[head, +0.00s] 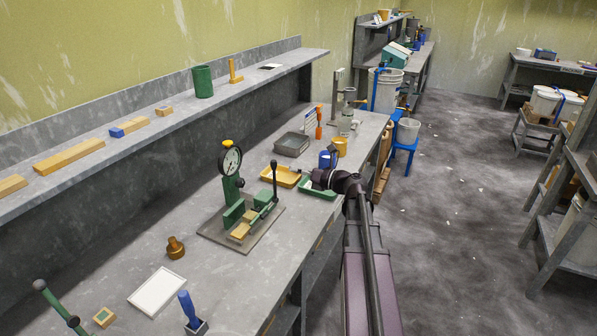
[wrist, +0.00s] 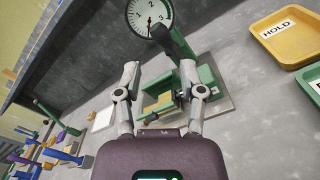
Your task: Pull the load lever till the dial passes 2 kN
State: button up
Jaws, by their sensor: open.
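The green press (head: 235,205) stands on a grey base plate on the bench, with a wooden block (head: 243,229) low in its frame. Its round white dial (head: 231,161) sits on top; in the wrist view the dial (wrist: 150,16) shows numerals 1, 2 and 3, but I cannot read the needle surely. The load lever (head: 275,182) stands nearly upright at the press's right side, with a black knob. In the wrist view the lever (wrist: 175,42) lies beyond and between the fingertips. My gripper (wrist: 159,72) is open and empty, apart from the lever.
A yellow tray (wrist: 285,36) marked HOLD and a green tray (head: 318,192) lie right of the press. A brass weight-like piece (head: 176,247), a white panel (head: 157,291) and a blue-handled tool (head: 188,308) are on the near bench. A grey tray (head: 292,144) lies behind.

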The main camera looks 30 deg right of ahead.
aim_at(276, 163)
jog(key=shift+x, duration=3.95)
jog(key=shift+s, duration=0.1)
jog(key=c, duration=0.6)
